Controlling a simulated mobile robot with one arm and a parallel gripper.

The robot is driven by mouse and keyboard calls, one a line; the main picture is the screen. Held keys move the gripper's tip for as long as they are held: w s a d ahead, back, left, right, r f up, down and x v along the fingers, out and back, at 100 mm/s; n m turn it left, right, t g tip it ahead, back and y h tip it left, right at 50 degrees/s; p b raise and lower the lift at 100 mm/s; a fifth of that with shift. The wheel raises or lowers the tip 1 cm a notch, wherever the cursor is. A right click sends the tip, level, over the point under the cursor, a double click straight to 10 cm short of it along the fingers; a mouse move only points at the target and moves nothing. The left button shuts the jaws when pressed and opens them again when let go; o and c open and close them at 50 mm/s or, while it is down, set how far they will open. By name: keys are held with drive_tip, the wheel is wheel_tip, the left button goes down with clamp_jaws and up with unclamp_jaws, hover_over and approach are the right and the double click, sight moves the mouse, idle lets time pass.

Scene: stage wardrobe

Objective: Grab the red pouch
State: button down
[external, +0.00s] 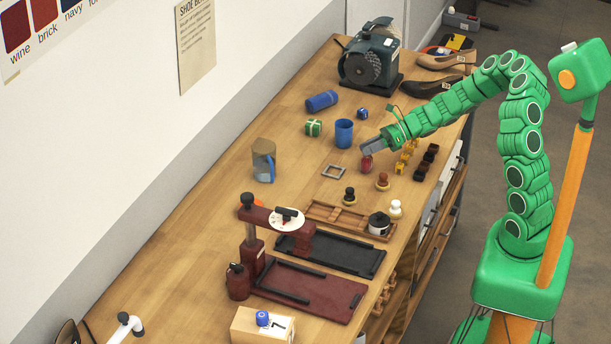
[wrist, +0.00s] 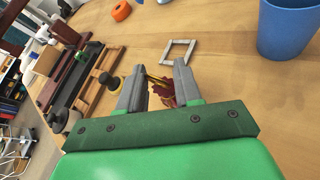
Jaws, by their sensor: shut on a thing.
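The red pouch (external: 366,164) is small and dark red and is at my gripper's tip, over the middle of the wooden bench. In the wrist view the pouch (wrist: 166,92) shows between the two grey fingers, with a yellow band or tie at its top. My gripper (external: 366,153) is shut on it. In the wrist view the fingers (wrist: 158,85) stand on either side of it. Its lower part is partly hidden by the green gripper body. I cannot tell whether the pouch touches the bench.
A blue cup (external: 344,134) stands just behind left. A small grey frame (external: 333,172) lies left of the pouch. Bare bench (external: 225,205) lies further left.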

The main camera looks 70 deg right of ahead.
drive_tip(key=shift+r, duration=0.55)
wheel_tip(320, 180, up, 2)
drive_tip(key=shift+r, duration=0.1)
drive_tip(key=s+a+r, duration=0.3)
drive_tip(key=s+r, duration=0.6)
drive_tip(key=s, duration=0.4)
drive_tip(key=shift+s+r, duration=0.35)
